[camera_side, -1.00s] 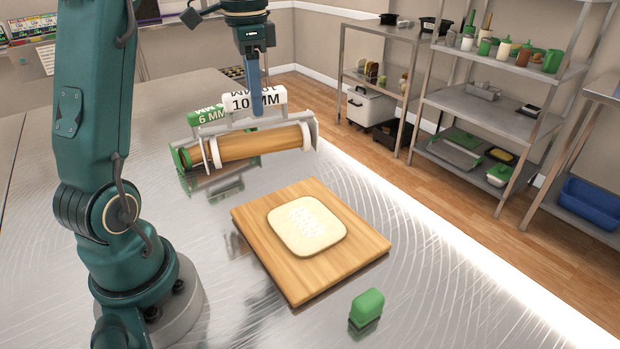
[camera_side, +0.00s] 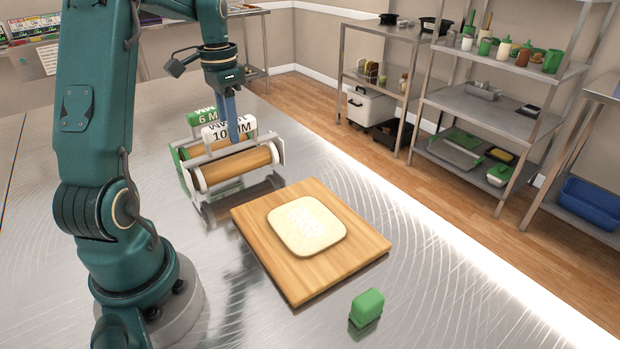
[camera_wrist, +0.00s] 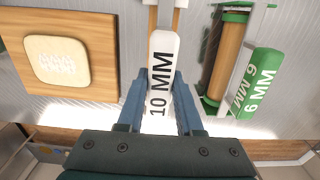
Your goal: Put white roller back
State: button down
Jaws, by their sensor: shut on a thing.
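The white roller has a wooden barrel (camera_side: 235,170), white end rings and a white handle marked 10 MM (camera_side: 222,131). My gripper (camera_side: 232,127) is shut on this handle from above, and the wrist view shows both blue fingers (camera_wrist: 161,100) on either side of the white handle (camera_wrist: 161,72). The white roller is low over the steel table, just in front of the green roller (camera_side: 202,115). I cannot tell whether it touches the table. The green roller, marked 6 MM, lies beside it and shows at the right of the wrist view (camera_wrist: 262,82).
A wooden board (camera_side: 260,245) with a flat dough piece (camera_side: 305,226) lies to the right of the rollers. A small green block (camera_side: 367,305) stands near the front. The steel table (camera_side: 430,290) is clear around these. Metal shelves (camera_side: 490,110) stand beyond it.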

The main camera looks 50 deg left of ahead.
aim_at(233, 152)
jog(key=shift+f, duration=0.65)
jog(key=shift+f, duration=0.25)
jog(key=shift+f, duration=0.45)
jog(key=c, duration=0.6)
grip_release()
jog(key=shift+o, duration=0.2)
jog(key=shift+r, duration=0.15)
